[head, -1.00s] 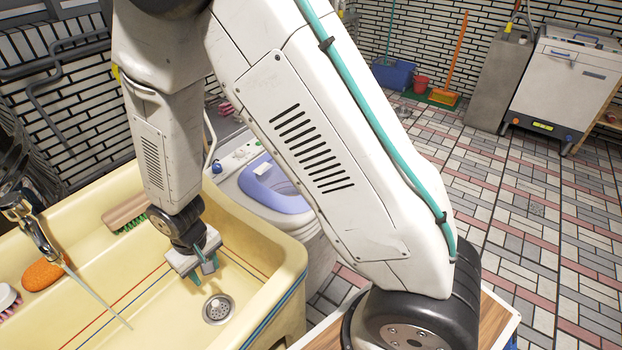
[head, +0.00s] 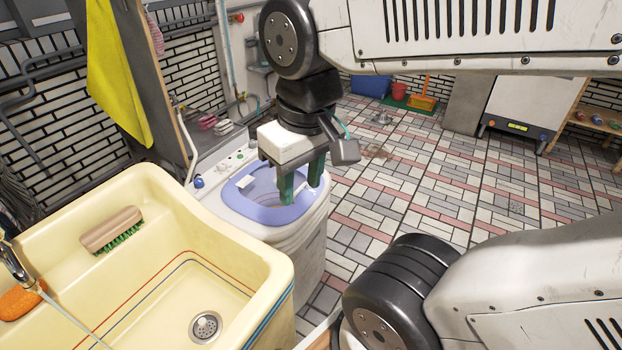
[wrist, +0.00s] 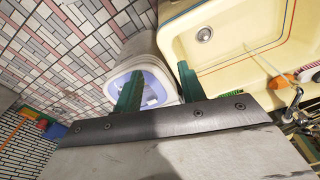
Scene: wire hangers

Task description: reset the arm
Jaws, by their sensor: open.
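My gripper (head: 301,183) is open and empty, its two green fingers pointing down. In the head view it hangs in front of the white washing machine with the purple lid ring (head: 262,212). In the wrist view the green fingers (wrist: 158,88) stand wide apart, with the washer (wrist: 148,70) beyond them and nothing between them in their grip. My arm is folded across the upper right of the head view.
A yellow sink (head: 262,265) with a drain and running tap stands at the left. A wooden brush (head: 111,230) and an orange sponge (head: 20,301) lie on it. A yellow cloth (head: 117,70) hangs above. Tiled floor (head: 440,180) is open to the right.

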